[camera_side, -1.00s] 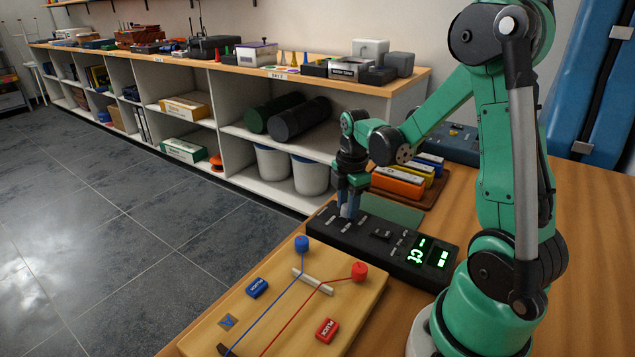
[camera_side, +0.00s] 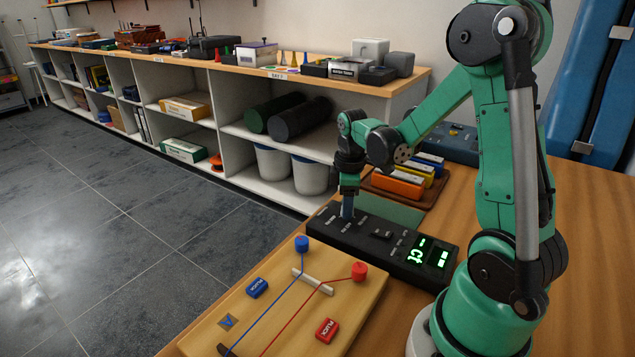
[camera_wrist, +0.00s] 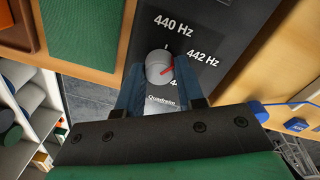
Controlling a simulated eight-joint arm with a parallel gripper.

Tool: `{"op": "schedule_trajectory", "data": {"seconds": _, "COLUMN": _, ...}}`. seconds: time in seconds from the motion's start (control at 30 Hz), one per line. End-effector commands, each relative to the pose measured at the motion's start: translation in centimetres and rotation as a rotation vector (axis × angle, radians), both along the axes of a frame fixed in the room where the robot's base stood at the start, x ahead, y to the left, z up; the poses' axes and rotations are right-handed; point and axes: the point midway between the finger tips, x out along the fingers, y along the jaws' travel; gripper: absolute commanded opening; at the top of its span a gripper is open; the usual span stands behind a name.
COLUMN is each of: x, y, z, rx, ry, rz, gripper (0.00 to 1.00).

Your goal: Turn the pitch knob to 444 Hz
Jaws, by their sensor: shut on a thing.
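The pitch knob (camera_wrist: 159,66) is a small grey round knob on the black tuner box (camera_side: 332,226). Its red pointer aims right and slightly up, toward the 442 Hz label (camera_wrist: 202,57). The 440 Hz label (camera_wrist: 174,26) is above the knob; a label at its lower right is mostly hidden by a finger. My gripper (camera_wrist: 160,76) is shut on the knob, with one blue finger on each side. In the side view my gripper (camera_side: 347,208) points down onto the box's left end and hides the knob. The box's green display (camera_side: 432,253) is lit.
A wooden board (camera_side: 215,318) with a blue peg (camera_side: 302,243), a red peg (camera_side: 359,270) and two strings lies in front of the tuner. Coloured bars (camera_side: 398,184) and a green mat (camera_side: 400,213) are behind it. The table's left edge is close to the tuner.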

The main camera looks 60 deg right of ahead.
Motion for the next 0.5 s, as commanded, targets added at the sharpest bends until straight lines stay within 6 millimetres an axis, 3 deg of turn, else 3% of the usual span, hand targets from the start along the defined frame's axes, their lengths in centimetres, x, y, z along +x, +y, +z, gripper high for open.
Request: {"op": "schedule_trajectory", "data": {"seconds": 0.5, "x": 0.00, "y": -0.01, "z": -0.01, "rx": -0.001, "ry": 0.003, "rz": -0.487, "gripper": 0.00}}
